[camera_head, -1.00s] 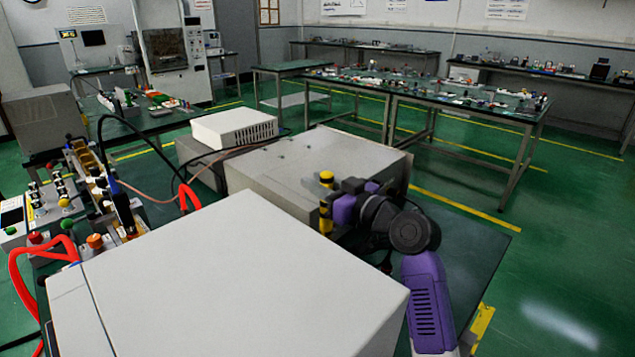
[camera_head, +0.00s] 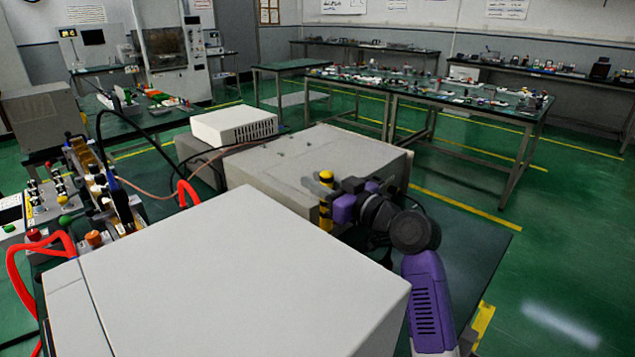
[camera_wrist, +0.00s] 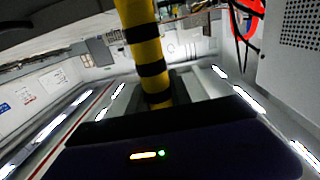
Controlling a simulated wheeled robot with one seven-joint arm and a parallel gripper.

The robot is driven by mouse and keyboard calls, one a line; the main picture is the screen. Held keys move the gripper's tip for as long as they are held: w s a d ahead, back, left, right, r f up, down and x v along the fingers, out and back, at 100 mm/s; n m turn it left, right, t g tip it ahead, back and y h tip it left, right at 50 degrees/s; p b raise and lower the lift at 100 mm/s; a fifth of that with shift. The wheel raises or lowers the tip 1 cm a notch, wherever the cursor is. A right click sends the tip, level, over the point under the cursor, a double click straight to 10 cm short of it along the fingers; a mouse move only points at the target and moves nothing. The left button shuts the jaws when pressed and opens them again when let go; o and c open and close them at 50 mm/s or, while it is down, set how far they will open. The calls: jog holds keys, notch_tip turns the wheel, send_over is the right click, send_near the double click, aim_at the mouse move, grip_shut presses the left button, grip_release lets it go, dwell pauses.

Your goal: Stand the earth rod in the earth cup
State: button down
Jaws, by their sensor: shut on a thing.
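The earth rod (camera_head: 326,214) is yellow with black bands and a yellow top. It stands roughly upright between the grey cabinets, its lower end hidden behind the front cabinet. My gripper (camera_head: 327,188) is shut on the rod near its top, reaching in from the right. In the wrist view the rod (camera_wrist: 145,45) runs from the top edge down to the dark gripper body. I cannot make out the earth cup in either view, and cannot tell whether the rod's lower end touches anything.
A large grey cabinet (camera_head: 240,270) fills the foreground. Another grey cabinet (camera_head: 300,165) stands just behind the rod, with a white vented box (camera_head: 235,127) at its left. Red cable (camera_head: 45,250) and panels with knobs lie at the left. Green bench top is clear at the right.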

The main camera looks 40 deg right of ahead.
dwell(0.3)
jog(key=c, duration=1.1)
grip_release()
jog(key=shift+f, duration=0.1)
jog(key=s+b, duration=0.1)
jog(key=s, duration=0.7)
